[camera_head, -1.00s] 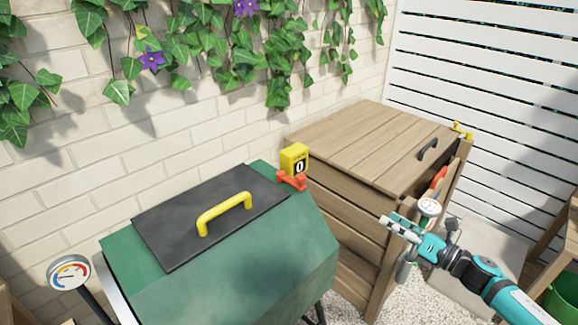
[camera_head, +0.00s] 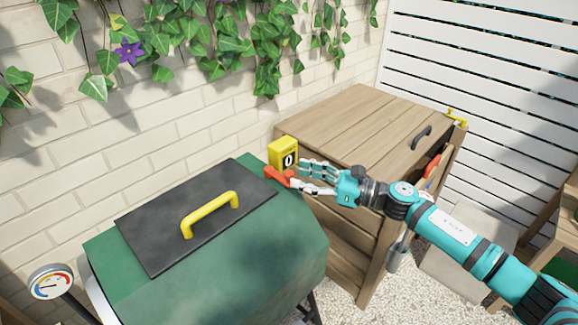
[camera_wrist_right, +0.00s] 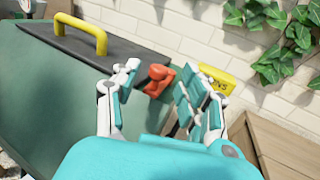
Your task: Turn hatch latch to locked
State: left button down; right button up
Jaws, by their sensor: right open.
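The hatch latch is a red-orange lever (camera_head: 278,176) at the right end of the green composter drum (camera_head: 215,255), beside the black hatch (camera_head: 160,225) with its yellow handle (camera_head: 211,212). A yellow counter box (camera_head: 284,153) reading 0 stands just behind the latch. My right gripper (camera_head: 301,178) is open at the latch. In the right wrist view the latch (camera_wrist_right: 157,79) sits between the spread fingers (camera_wrist_right: 158,95), and I cannot tell whether they touch it. My left gripper is not in view.
A wooden slatted box (camera_head: 360,130) with a dark handle stands right of the drum, under my right arm. A dial gauge (camera_head: 50,282) is at the lower left. The brick wall (camera_head: 190,120) with ivy runs behind.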

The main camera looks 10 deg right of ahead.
aim_at(288, 172)
jog(key=shift+p+x, duration=0.35)
jog(key=shift+x, duration=1.75)
jog(key=shift+c, duration=0.4)
grip_shut()
jog(key=shift+w, duration=0.1)
